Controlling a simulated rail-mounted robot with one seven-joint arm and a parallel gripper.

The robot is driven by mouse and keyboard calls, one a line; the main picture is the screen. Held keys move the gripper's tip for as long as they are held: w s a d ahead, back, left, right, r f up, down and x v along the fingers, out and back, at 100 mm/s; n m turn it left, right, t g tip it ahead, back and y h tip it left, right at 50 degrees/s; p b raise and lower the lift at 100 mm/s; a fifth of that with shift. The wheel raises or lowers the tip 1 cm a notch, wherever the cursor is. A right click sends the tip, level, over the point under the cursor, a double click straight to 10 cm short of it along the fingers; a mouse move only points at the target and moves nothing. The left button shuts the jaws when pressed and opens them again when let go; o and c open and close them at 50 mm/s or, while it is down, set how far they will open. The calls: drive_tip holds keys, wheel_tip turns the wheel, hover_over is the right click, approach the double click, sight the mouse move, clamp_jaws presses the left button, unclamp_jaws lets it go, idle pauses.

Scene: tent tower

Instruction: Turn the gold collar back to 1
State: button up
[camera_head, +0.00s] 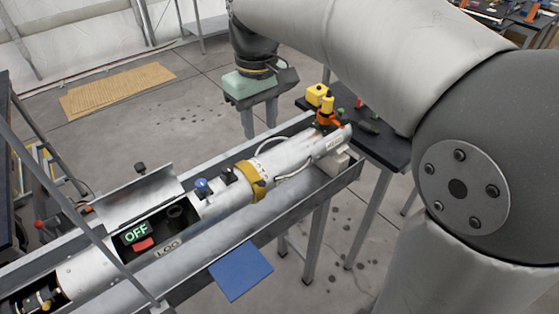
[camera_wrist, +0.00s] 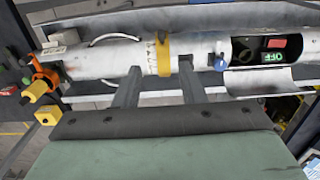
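The gold collar (camera_head: 252,179) is a band around the long white cylinder (camera_head: 290,155) lying in a grey trough. A pale band with small dark marks (camera_wrist: 151,58) sits beside it; I cannot read which number it stands at. My gripper (camera_head: 260,124) hangs behind and above the cylinder, with its two fingers pointing down. In the wrist view my gripper (camera_wrist: 159,65) is open, its fingers apart and the gold collar (camera_wrist: 163,52) showing between them. I see no contact with the collar. Nothing is held.
Along the cylinder are a blue knob (camera_head: 202,185), a dark clip (camera_head: 227,174), a raised hatch cover (camera_head: 135,197) and an opening with a green OFF sign (camera_head: 136,232) and red switch. An orange and yellow fitting (camera_head: 326,110) stands at the far end. A blue sheet (camera_head: 240,272) juts out in front.

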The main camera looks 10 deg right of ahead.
sight(263, 182)
wheel_tip(263, 182, down, 16)
drive_tip(key=shift+a+f+p, duration=0.1)
drive_tip(key=shift+p, duration=0.25)
clamp_jaws()
